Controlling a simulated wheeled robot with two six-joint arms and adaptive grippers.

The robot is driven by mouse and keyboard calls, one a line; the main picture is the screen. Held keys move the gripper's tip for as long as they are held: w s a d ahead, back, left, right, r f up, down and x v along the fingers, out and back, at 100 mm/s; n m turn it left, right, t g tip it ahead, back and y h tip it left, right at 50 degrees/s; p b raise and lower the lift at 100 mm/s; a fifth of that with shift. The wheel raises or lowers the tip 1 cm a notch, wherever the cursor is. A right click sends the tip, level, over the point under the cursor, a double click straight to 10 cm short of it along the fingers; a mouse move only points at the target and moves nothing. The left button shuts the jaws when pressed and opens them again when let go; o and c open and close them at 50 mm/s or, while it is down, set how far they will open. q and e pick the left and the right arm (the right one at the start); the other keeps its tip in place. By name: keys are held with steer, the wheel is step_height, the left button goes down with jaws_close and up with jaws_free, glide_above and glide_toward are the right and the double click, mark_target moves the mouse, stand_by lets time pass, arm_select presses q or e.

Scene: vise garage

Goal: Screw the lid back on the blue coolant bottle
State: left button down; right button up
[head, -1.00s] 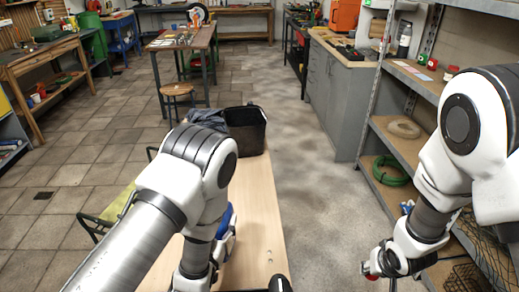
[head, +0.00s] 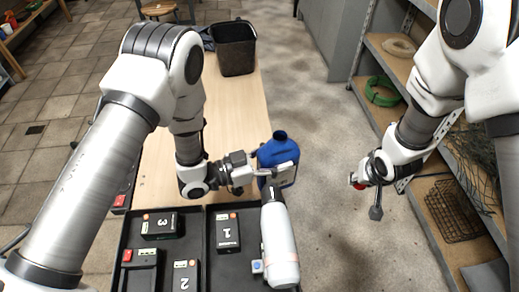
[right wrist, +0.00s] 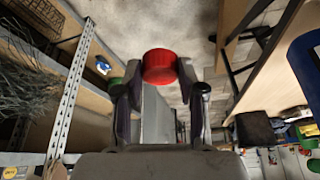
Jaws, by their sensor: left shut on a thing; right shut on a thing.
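The blue coolant bottle (head: 275,153) is upright near the table's right edge in the head view, its neck open and bare. My left gripper (head: 278,170) is shut on its body from the left. I cannot tell whether its base touches anything, as its lower part is hidden. My right gripper (head: 359,183) is off to the right of the bottle, over the floor beside the shelves, shut on the red lid. In the right wrist view the lid (right wrist: 160,66) sits between the fingertips, and part of the bottle (right wrist: 305,70) shows at the right edge.
A black tray (head: 195,221) with numbered black boxes covers the table's near end. A black bin (head: 235,50) stands at the far end. Metal shelves (head: 425,165) lie close on the right.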

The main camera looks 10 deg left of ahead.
arm_select(q)
steer(key=shift+d, duration=0.1)
stand_by(0.4)
